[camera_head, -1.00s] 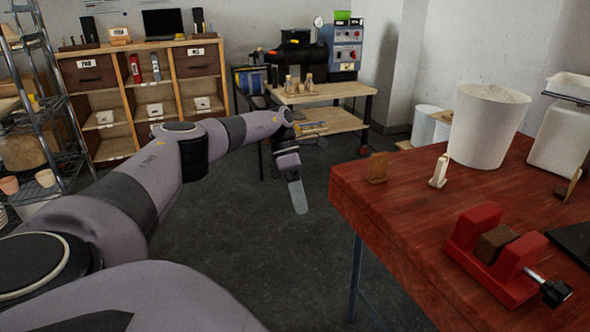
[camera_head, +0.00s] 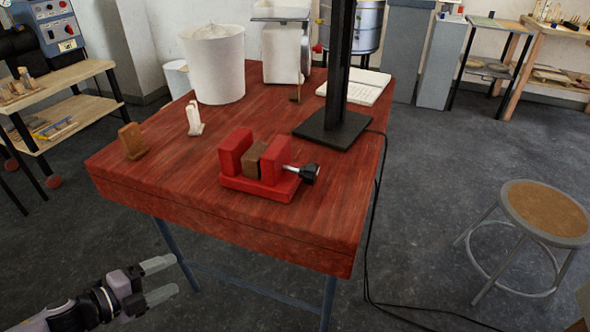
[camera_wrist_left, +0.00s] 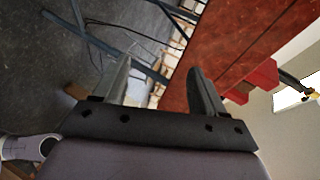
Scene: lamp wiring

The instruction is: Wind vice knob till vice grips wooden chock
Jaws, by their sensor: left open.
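The red vice (camera_head: 233,157) stands near the front of the red table, its base flat on the top. The brown wooden chock (camera_head: 254,160) sits between its two red jaws; I cannot tell whether both jaws touch it. The black vice knob (camera_head: 309,173) is on a metal screw at the vice's right side. My left gripper (camera_head: 160,280) is open and empty, left of and lower than the table's front edge, apart from the vice. In the left wrist view its fingers (camera_wrist_left: 160,85) are spread, with part of the red vice (camera_wrist_left: 262,78) at the right. My right gripper is not seen.
The red table (camera_head: 190,195) also holds a brown block (camera_head: 132,141), a white piece (camera_head: 194,118), a white bucket (camera_head: 214,65) and a black stand (camera_head: 332,128) with a trailing cable. A stool (camera_head: 545,212) stands at the right.

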